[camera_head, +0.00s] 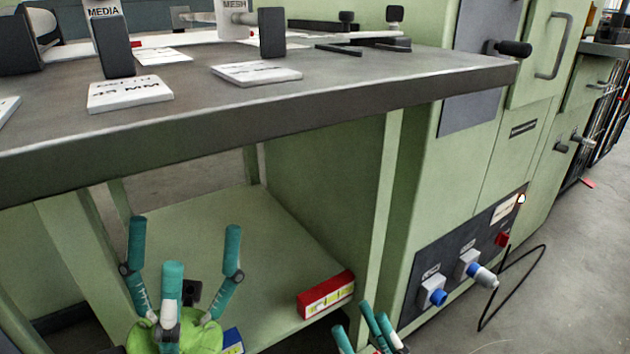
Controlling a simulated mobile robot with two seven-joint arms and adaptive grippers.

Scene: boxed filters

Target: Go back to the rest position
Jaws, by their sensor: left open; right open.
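My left gripper (183,268) is at the lower left, in front of the green lower shelf, with its teal fingers spread wide and nothing between them. My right gripper (370,325) is at the bottom centre, only its teal fingertips in view, with nothing seen between them. A red box (326,295) with a yellow and white label lies on the lower shelf (240,240), between the two grippers and apart from both. A blue box (233,341) shows partly at the bottom edge, mostly hidden by my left gripper.
The grey worktop (340,90) overhangs the shelf, its thick front edge above both grippers. White label blocks (130,93) and dark holders stand on it. A green cabinet (480,150) with sockets and a black cable (490,305) is at the right.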

